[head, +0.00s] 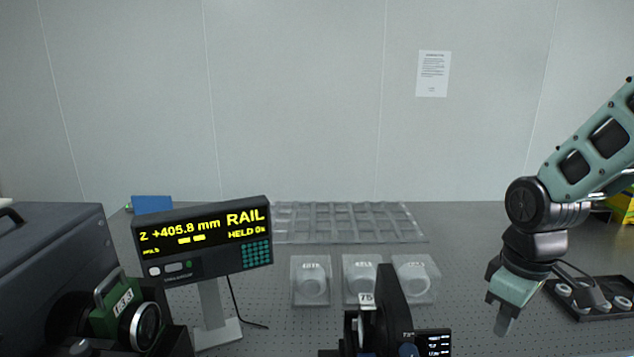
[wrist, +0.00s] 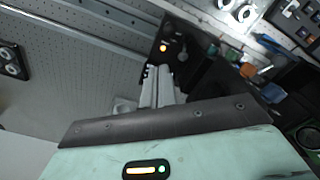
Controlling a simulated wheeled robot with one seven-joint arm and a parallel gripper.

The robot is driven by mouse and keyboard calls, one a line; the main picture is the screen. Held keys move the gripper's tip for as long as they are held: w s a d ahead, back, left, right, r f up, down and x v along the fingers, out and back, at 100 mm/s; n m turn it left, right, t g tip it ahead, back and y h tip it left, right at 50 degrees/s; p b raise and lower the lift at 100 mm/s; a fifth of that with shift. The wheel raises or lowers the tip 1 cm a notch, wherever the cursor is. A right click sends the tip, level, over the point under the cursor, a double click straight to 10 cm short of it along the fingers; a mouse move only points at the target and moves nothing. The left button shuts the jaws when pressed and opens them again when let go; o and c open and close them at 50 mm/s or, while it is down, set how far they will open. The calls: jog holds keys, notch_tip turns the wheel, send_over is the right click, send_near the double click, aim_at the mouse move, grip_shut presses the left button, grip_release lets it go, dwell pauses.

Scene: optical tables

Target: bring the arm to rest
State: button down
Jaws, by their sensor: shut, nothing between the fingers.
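My arm comes in from the right edge in the head view, bent down at a black joint. My gripper (head: 504,318) points downward above the right part of the optical table (head: 470,245). Its fingers look shut, with nothing seen between them. In the wrist view the teal and black wrist housing fills the bottom, and my gripper (wrist: 160,78) shows as narrow grey fingers close together. Whether the fingertips touch anything below is hard to tell, but no contact shows.
A display (head: 205,240) reading "RAIL" stands at left, beside a dark instrument (head: 55,260). Three clear boxes (head: 311,280) sit mid-table, behind a dark upright device (head: 390,310). A clear compartment tray (head: 345,222) lies at the back. A black tray (head: 590,312) with round parts lies right of my gripper.

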jog(key=s+d+r+m+t, duration=0.1)
jog(key=s+d+m+t, duration=0.2)
jog(key=m, duration=0.4)
jog(key=s+a+f+n+g+b, duration=0.1)
jog(key=s+a+n+b, duration=0.1)
jog(key=s+a, duration=0.5)
jog(key=s+a+n+g+b, duration=0.2)
jog(key=s+a+n, duration=0.3)
jog(key=a, duration=0.6)
jog(key=shift+s+a+f+n+y, duration=0.3)
jog(key=shift+s+f, duration=0.05)
jog(key=shift+s, duration=0.65)
